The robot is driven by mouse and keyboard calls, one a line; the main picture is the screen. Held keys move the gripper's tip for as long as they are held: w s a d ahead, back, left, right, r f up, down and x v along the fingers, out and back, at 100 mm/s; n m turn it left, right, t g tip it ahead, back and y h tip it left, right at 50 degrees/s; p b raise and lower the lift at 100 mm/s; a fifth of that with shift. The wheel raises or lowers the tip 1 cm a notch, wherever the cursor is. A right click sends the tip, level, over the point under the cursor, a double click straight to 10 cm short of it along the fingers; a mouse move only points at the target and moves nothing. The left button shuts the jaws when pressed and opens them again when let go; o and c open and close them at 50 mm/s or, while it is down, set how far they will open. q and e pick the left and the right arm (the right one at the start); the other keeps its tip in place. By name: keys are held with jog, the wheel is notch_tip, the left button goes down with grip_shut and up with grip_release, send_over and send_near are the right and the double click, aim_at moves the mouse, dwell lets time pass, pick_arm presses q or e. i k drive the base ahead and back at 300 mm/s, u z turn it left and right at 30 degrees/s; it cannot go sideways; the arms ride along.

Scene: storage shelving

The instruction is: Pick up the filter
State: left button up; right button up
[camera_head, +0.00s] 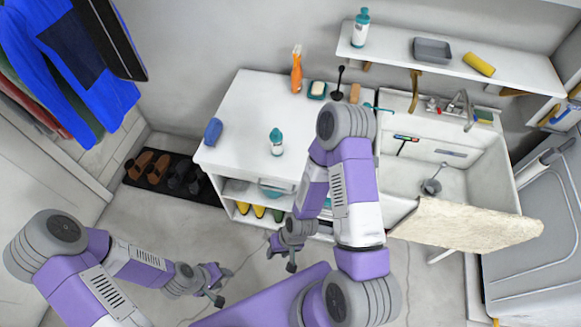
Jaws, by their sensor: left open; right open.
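No thing in view can be told for certain as the filter. A small grey round piece with a thin handle (432,186) lies in the white sink basin (460,200) at the right; it is too small to tell whether it is the filter. My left gripper (222,287) is open and empty, low over the floor at the bottom centre-left. My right gripper (280,260) is open and empty in front of the cabinet's lower shelf. Both grippers are well apart from the sink. My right arm hides part of the cabinet.
A white cabinet (240,110) holds a teal-capped bottle (277,142), an orange spray bottle (297,70) and a blue item (213,131). Shoes stand on a dark mat (140,188). Floor before the cabinet is partly free.

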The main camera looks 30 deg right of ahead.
aim_at(276, 136)
jog(key=z, duration=3.2)
jog(key=i, duration=0.05)
jog(key=u, duration=2.5)
